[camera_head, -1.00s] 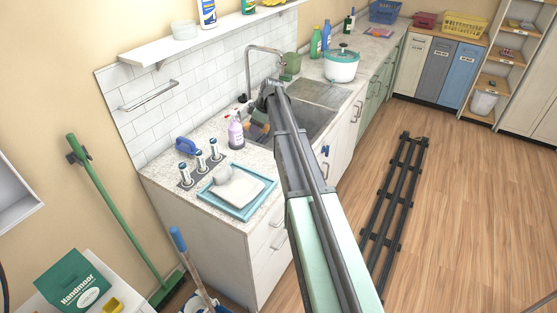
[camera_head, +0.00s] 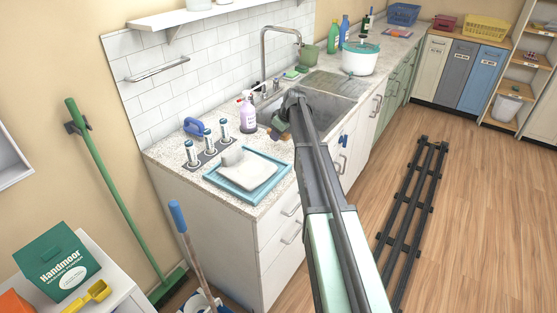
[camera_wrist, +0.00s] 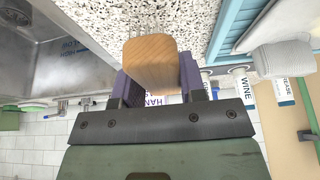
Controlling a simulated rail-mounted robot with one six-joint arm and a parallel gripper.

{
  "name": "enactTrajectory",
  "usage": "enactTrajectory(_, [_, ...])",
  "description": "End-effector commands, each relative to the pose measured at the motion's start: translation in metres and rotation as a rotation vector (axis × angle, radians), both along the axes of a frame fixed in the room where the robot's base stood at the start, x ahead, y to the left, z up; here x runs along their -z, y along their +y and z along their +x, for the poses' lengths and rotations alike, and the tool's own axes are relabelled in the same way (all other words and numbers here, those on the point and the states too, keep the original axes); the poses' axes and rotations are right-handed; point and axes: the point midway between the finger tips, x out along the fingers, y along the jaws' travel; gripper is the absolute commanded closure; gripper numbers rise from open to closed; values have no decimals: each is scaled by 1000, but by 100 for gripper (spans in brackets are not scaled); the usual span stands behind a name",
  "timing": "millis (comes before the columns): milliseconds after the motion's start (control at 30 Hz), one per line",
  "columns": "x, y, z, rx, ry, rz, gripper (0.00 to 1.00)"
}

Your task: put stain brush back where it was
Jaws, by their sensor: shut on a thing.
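In the head view my arm hides most of the gripper, which is by the near left end of the sink (camera_head: 335,108). In the wrist view, the labels WINE (camera_wrist: 243,88) and one partly hidden, ending in EASE (camera_wrist: 283,88), can be read.
A blue tray (camera_head: 282,181) with a white cloth and a grey-white item lies at the counter's front left. A faucet (camera_head: 264,48) rises behind the sink.

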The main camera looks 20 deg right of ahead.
Motion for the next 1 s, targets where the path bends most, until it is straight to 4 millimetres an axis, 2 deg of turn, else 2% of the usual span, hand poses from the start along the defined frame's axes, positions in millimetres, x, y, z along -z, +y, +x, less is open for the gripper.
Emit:
enactTrajectory(33, [9, 0, 0, 0, 0, 0, 81])
enactTrajectory(167, [9, 0, 0, 0, 0, 0, 81])
enactTrajectory(367, [50, 0, 0, 0, 0, 0, 81])
enactTrajectory(600, [46, 0, 0, 0, 0, 0, 81])
enactTrajectory(767, [52, 0, 0, 0, 0, 0, 81])
enactTrajectory(800, [50, 0, 0, 0, 0, 0, 56])
enactTrajectory(933, [49, 0, 0, 0, 0, 0, 37])
enactTrajectory(1000, [49, 0, 0, 0, 0, 0, 37])
